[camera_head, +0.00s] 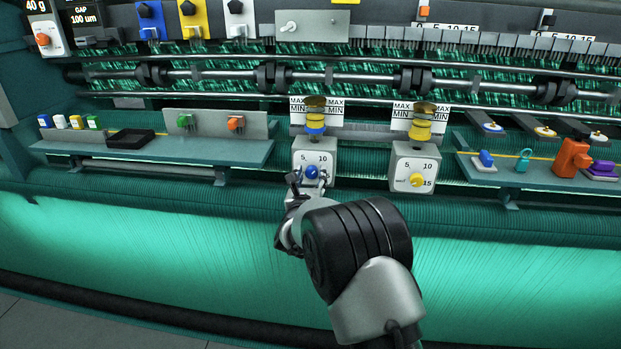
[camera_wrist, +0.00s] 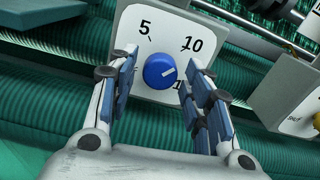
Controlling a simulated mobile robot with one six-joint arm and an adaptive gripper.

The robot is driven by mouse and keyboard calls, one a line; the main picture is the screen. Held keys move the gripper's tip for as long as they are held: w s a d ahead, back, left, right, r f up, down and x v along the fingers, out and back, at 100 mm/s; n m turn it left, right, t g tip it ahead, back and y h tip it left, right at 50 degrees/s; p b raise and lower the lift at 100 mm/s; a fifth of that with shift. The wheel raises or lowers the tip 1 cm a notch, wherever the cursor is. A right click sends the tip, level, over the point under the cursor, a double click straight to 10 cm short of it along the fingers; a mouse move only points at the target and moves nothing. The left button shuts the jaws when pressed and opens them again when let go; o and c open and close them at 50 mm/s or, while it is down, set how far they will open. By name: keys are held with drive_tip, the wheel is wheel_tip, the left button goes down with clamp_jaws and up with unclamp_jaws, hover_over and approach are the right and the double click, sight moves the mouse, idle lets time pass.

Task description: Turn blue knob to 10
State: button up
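The blue knob (camera_head: 312,172) sits on a white-faced dial box (camera_head: 326,183) at the middle of the machine. The dial plate (camera_wrist: 135,22) shows 5 and 10; lower markings are partly covered by the fingers. My gripper (camera_head: 308,180) is in front of the dial. In the wrist view my gripper (camera_wrist: 160,78) is open, its fingers apart on either side of the knob, with visible gaps.
A similar box with a yellow knob (camera_head: 416,180) stands just to the right. Yellow-topped MIN/MAX pieces (camera_head: 425,122) rise above the boxes. Shelves with small coloured parts flank them: a black tray (camera_head: 130,139) left, an orange part (camera_head: 571,159) right. Green netting (camera_head: 150,245) spreads below.

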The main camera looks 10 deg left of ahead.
idle(0.3)
drive_tip(key=s, duration=1.2)
drive_tip(key=shift+a, duration=0.2)
drive_tip(key=shift+r, duration=0.1)
